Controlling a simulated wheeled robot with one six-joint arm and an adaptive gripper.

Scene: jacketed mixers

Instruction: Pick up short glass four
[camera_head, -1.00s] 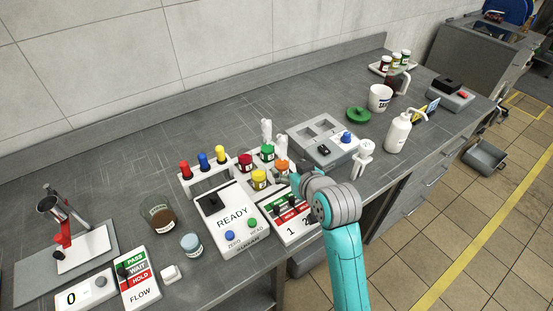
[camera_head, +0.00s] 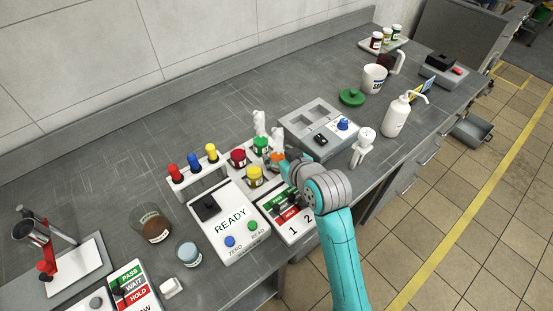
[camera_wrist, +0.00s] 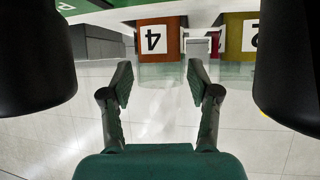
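Short glass four (camera_wrist: 158,42), with orange contents and a label with a black 4, is in the wrist view, ahead of my fingertips and between their lines. It looks upside down there. My gripper (camera_wrist: 160,80) is open, with nothing between its fingers. In the head view a small orange-topped glass (camera_head: 278,158) stands just past the end of my arm, partly hidden by it. My fingers there are mostly hidden.
A yellow glass (camera_wrist: 243,35) labelled 2 stands right of glass four in the wrist view. Yellow (camera_head: 254,177), red (camera_head: 238,159) and green (camera_head: 260,146) glasses stand close by. A READY panel (camera_head: 230,222) and a grey tray unit (camera_head: 315,122) flank them.

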